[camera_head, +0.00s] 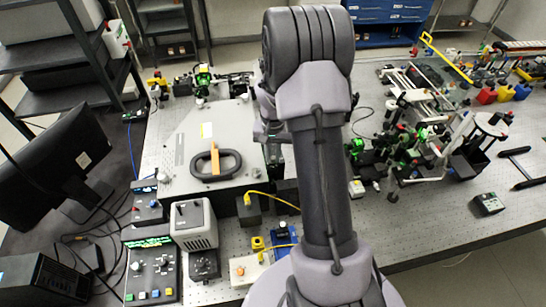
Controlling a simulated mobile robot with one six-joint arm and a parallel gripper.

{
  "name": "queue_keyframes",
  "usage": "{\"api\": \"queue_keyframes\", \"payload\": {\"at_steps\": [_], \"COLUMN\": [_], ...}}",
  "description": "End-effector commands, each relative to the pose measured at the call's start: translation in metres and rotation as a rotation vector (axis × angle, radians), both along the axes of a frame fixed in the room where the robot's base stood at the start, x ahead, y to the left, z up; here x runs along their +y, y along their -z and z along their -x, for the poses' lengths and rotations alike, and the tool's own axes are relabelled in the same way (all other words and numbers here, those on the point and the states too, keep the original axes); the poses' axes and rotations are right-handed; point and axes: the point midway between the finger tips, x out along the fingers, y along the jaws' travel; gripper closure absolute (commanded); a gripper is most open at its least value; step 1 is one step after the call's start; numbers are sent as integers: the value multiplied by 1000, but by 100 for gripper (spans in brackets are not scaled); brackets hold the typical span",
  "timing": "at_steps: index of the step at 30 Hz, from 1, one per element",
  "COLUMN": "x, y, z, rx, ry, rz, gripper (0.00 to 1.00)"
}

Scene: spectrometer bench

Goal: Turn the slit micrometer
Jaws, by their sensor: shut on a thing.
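My gripper (268,133) shows only in part, at the left side of my own arm, beside the right end of the large grey spectrometer box. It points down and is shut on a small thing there. My arm hides most of that contact. From its place at the box's end the thing seems to be the slit micrometer, but its knob and scale cannot be made out.
A grey instrument (193,224) and a control panel with green displays (150,268) stand in front of the box. A monitor (55,167) stands at left. Optics with green parts (425,140) crowd the right. A yellow cable (270,197) runs near my arm.

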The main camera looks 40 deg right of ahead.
Motion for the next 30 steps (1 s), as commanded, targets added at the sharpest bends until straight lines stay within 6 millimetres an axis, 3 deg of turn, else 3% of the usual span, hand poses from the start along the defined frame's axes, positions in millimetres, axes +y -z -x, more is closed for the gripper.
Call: {"api": "queue_keyframes", "payload": {"at_steps": [19, 20, 22, 30], "x": [1, 1, 1, 0], "y": [1, 1, 1, 0], "z": [1, 1, 1, 0], "rx": [4, 4, 4, 2], "ry": [44, 44, 44, 43], "rz": [-2, -2, -2, -1], "gripper": [100, 78, 64, 61]}}
